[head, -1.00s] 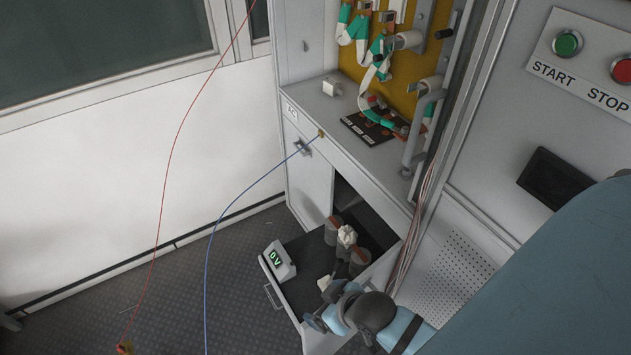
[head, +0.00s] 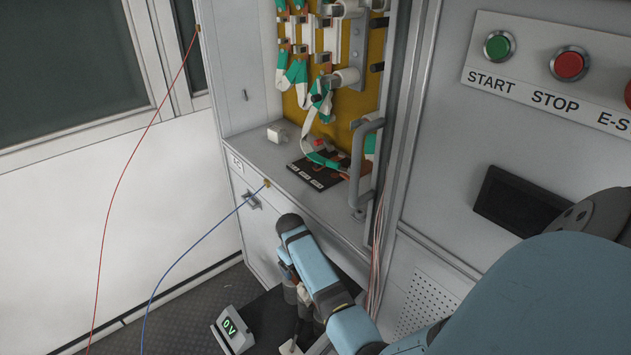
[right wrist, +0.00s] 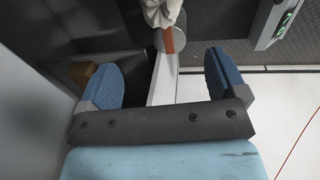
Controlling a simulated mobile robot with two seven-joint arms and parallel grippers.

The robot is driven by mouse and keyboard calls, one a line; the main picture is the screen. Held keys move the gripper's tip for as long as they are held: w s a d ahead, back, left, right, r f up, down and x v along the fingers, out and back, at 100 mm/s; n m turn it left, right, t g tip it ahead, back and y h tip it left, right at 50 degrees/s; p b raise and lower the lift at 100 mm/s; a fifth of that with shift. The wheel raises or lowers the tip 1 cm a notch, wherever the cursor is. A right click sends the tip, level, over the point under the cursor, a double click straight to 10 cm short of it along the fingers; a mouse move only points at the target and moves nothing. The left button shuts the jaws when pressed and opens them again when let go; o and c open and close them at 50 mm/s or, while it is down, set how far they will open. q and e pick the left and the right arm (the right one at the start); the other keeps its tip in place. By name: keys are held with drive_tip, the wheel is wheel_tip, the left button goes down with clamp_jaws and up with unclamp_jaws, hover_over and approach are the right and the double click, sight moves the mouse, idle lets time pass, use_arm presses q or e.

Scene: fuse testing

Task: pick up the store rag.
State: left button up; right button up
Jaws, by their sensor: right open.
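In the head view my right arm hides most or all of the rag over the open drawer. My right gripper (right wrist: 165,75) is open, with its two blue ribbed fingers apart. The rag lies beyond the fingertips, roughly in line with the gap between them, and is not gripped. My left gripper is not in view.
A blue wire (head: 190,250) and a red wire (head: 125,165) hang at left.

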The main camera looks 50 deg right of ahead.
sight(302, 285)
drive_tip(key=f, duration=0.2)
drive_tip(key=f+b, duration=0.1)
drive_tip(key=f, duration=0.4)
drive_tip(key=shift+w+d+f, duration=0.15)
drive_tip(key=shift+d, duration=0.2)
drive_tip(key=shift+d+f+b, duration=0.1)
drive_tip(key=shift+f+b, duration=0.25)
drive_tip(key=shift+f, duration=0.55)
drive_tip(key=f, duration=0.2)
drive_tip(key=f+b, duration=0.1)
drive_tip(key=shift+d+f, duration=0.35)
drive_tip(key=shift+f, duration=0.4)
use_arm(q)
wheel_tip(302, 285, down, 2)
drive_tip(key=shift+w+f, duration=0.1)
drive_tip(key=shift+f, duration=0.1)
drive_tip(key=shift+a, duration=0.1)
